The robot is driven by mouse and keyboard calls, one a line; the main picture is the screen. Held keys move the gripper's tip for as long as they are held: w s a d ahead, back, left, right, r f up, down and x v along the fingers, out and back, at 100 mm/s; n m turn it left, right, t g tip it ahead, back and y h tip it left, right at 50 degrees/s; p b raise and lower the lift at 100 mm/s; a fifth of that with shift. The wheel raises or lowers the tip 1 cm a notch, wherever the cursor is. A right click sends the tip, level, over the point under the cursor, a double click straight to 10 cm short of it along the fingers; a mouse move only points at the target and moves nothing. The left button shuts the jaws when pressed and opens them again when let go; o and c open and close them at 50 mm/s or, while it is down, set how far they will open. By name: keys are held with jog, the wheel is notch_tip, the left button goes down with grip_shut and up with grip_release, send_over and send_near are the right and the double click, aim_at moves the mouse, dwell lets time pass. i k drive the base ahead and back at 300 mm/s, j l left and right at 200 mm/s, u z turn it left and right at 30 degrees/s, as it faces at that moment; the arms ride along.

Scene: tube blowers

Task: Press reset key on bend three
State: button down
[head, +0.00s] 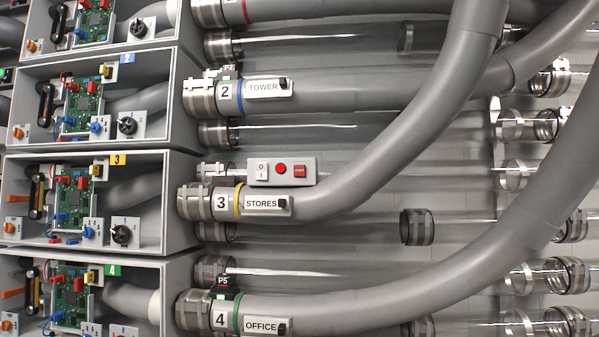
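Bend three is the thick grey curved tube (392,165) with a white "3" plate (222,203), a yellow ring and a "STORES" label (262,202). A small grey control box (254,181) sits along its upper side. The box carries a white rocker switch (261,171) marked O and I, a round red button (281,168) and a square red key (300,171). The print on the square key is too small to read. A small black piece (282,201) sits at the right end of the label. My gripper is not in view.
Bend two, labelled "TOWER" (263,87), runs above, and bend four, labelled "OFFICE" (261,326), runs below. Open grey housings with circuit boards, including one marked yellow 3 (117,160), line the left. Clear tubes with metal couplings (417,227) fill the back.

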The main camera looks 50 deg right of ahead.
aim_at(298, 170)
jog(key=z, duration=1.4)
jog(key=i+z, duration=0.15)
jog(key=i+j, duration=0.15)
jog(key=i, duration=0.2)
jog(key=i+j, duration=0.15)
jog(key=i, duration=0.25)
